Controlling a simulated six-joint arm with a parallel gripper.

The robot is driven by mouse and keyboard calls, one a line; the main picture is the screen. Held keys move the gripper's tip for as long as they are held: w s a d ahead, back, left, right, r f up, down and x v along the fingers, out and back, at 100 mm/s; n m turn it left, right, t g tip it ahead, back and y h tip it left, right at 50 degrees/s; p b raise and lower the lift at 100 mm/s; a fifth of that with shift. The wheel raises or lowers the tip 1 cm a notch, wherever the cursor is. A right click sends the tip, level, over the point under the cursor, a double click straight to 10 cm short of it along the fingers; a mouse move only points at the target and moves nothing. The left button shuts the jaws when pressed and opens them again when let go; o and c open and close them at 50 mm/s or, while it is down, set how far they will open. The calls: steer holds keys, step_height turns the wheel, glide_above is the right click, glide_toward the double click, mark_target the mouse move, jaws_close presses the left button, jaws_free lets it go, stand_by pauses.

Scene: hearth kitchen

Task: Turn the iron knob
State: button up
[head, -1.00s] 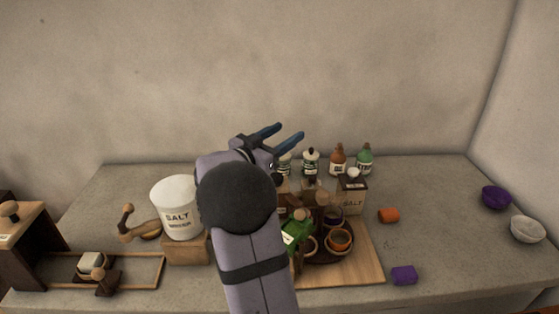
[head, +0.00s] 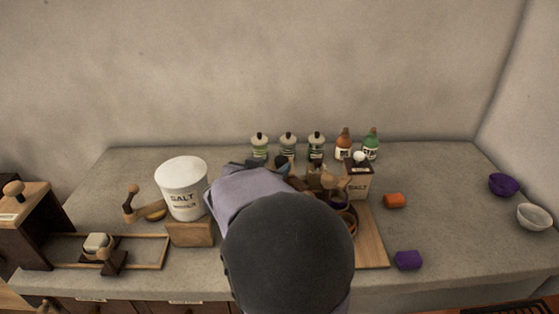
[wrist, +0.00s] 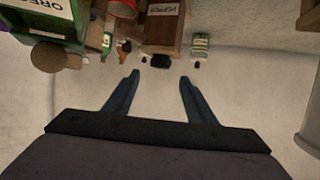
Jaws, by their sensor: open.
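My gripper (wrist: 160,75) is open and empty in the wrist view, its two blue fingers apart. A small black knob-like piece (wrist: 161,61) shows just ahead, between the fingertips in the picture, at the end of a brown box labelled PEPPER (wrist: 162,25). It may be the iron knob, but I cannot tell for sure. No contact with it is clear. In the head view my arm hides most of the gripper and the PEPPER box area. Dark knobs also top the small jars (head: 288,147) at the back.
A white SALT crock (head: 183,190) stands left of my arm. A SALT box (head: 358,182) with a pale knob stands right. Bottles (head: 344,146) line the back.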

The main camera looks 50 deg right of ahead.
mark_target(282, 158)
steer(key=shift+b+x, duration=0.85)
steer(key=shift+x, duration=2.85)
steer(key=shift+r, duration=0.1)
steer(key=c, duration=1)
steer(key=shift+r+p, duration=0.1)
steer(key=shift+p, duration=0.25)
steer(key=shift+c, duration=0.2)
